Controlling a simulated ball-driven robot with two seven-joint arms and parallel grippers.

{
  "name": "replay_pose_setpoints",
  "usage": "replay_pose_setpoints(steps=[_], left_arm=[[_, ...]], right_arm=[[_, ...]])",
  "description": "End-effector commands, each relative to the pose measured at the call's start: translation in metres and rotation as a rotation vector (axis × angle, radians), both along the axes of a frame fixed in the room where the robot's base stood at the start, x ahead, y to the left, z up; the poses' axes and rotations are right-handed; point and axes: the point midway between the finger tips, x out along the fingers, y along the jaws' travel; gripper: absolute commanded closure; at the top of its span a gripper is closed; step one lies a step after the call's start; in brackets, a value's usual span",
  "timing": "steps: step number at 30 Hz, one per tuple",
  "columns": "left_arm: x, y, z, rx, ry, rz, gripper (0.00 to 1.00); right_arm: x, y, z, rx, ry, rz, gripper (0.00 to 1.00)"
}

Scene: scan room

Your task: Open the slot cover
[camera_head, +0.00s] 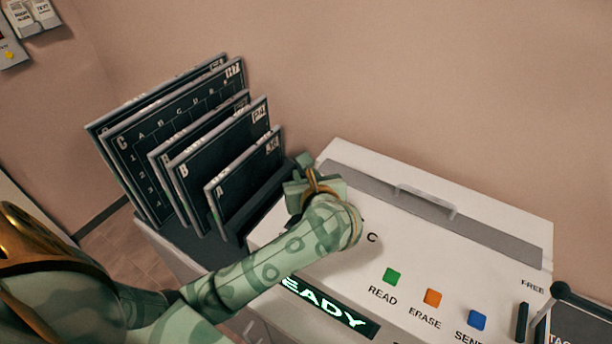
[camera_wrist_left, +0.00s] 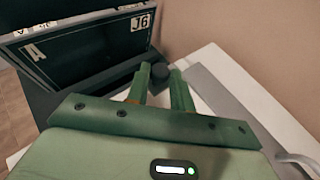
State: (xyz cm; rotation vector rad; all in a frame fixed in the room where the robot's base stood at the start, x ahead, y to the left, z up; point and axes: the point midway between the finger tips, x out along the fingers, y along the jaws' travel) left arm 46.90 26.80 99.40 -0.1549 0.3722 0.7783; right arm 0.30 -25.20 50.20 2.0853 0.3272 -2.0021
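The slot cover (camera_head: 375,187) is a long grey strip along the back of the white machine's top, with a pale bar handle (camera_head: 426,201). It looks flat in place. In the left wrist view the cover (camera_wrist_left: 222,95) runs along the right and its handle (camera_wrist_left: 298,162) is partly cut off by the edge. My left gripper (camera_head: 305,168) is over the machine's left end, left of the cover and apart from the handle. In the wrist view its green fingers (camera_wrist_left: 161,80) stand apart with a gap between them. A dark round knob shows near their tips. My right gripper is not in view.
A dark rack of upright lettered plates (camera_head: 245,180) stands close left of my left gripper. The machine's front has green (camera_head: 392,276), orange (camera_head: 432,298) and blue (camera_head: 477,320) buttons, a lit display (camera_head: 335,308) and a dark lever (camera_head: 561,290) at right. A wall rises behind.

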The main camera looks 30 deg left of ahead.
Motion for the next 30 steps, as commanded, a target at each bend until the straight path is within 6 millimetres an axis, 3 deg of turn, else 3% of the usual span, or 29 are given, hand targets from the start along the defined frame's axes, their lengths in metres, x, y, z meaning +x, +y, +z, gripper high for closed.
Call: replay_pose_setpoints(steps=[12, 22, 23, 24, 30], left_arm=[[0.065, 0.000, -0.004, 0.001, 0.001, 0.002, 1.00], [0.068, 0.000, -0.001, -0.001, 0.002, 0.001, 1.00], [0.068, 0.000, -0.001, -0.001, 0.002, 0.001, 0.69], [0.068, 0.000, -0.001, -0.001, 0.002, 0.001, 0.58], [0.068, 0.000, 0.000, 0.000, 0.001, 0.001, 0.57]], right_arm=[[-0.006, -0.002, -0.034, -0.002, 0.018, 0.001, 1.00], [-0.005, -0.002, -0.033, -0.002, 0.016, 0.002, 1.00], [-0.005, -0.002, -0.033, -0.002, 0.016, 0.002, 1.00], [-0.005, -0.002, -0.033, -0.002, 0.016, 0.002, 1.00], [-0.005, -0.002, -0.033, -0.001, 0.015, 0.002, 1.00]])
